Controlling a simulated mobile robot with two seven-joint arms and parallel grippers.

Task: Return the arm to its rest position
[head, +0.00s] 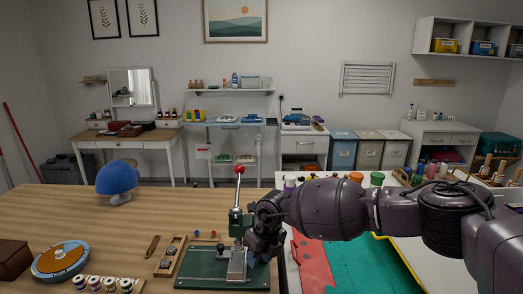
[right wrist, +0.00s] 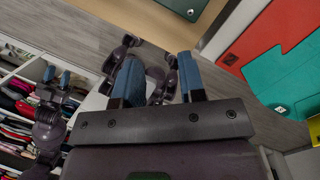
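My right arm reaches in from the right in the head view. Its gripper (head: 255,258) hangs low beside a green-based press with a red-knobbed lever (head: 238,205); whether they touch is unclear. In the right wrist view my right gripper (right wrist: 160,82) shows two blue-padded fingers spread apart with nothing between them. My left gripper (right wrist: 58,78) shows small at the left of that view, with its two blue fingers a little apart and nothing seen between them. My left arm does not show in the head view.
The wooden table (head: 170,215) holds a blue dome (head: 117,178), a round turntable (head: 60,260) and several thread spools (head: 103,284). Right of it lie a red mat (head: 312,262) and a green mat (head: 350,262). White shelving with coloured items (right wrist: 22,95) shows in the wrist view.

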